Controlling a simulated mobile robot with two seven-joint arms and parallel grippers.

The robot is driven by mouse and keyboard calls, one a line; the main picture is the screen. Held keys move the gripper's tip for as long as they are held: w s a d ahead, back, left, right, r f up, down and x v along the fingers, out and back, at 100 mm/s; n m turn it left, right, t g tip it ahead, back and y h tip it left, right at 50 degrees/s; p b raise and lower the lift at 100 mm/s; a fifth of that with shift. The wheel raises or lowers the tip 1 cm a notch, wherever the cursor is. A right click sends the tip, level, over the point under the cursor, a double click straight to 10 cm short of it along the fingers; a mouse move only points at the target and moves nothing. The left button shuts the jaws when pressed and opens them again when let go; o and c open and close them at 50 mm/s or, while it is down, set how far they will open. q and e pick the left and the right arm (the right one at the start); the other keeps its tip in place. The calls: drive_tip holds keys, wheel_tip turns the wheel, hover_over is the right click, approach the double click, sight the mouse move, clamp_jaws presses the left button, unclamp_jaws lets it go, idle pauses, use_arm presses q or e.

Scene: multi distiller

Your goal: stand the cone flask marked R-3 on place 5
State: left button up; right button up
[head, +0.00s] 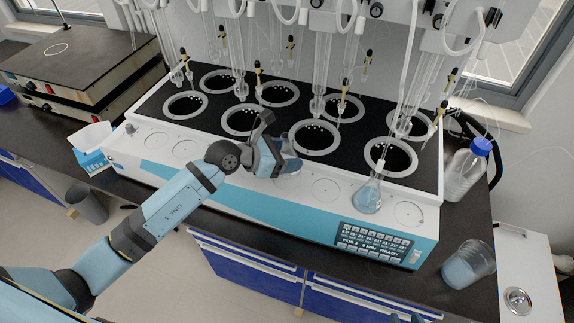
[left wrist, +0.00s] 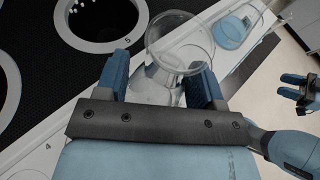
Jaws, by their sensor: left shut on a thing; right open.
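My left gripper (head: 280,150) is shut on a clear glass flask (left wrist: 178,38), seen between its blue fingers (left wrist: 160,85) in the left wrist view. The arm hides part of the flask (head: 291,167) in the head view, above the white front strip. No R-3 mark is readable on it. A mark 5 (left wrist: 127,41) shows beside a dark ringed opening in the left wrist view. Another cone flask with pale blue liquid (head: 367,196) stands on the front strip to the right; it also shows in the left wrist view (left wrist: 233,30). My right gripper (left wrist: 302,88) is open at the right edge.
The distiller (head: 150,150) has two rows of ringed openings with glass tubes above them. A blue-capped bottle (head: 464,172) and a beaker with blue contents (head: 468,265) stand to the right. Bare circles (head: 326,190) and (head: 409,213) lie on the strip.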

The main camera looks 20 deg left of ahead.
use_arm(q)
wheel_tip(320, 180, down, 4)
drive_tip(key=shift+r, duration=0.1)
drive_tip(key=shift+f, duration=0.25)
drive_tip(key=o, duration=1)
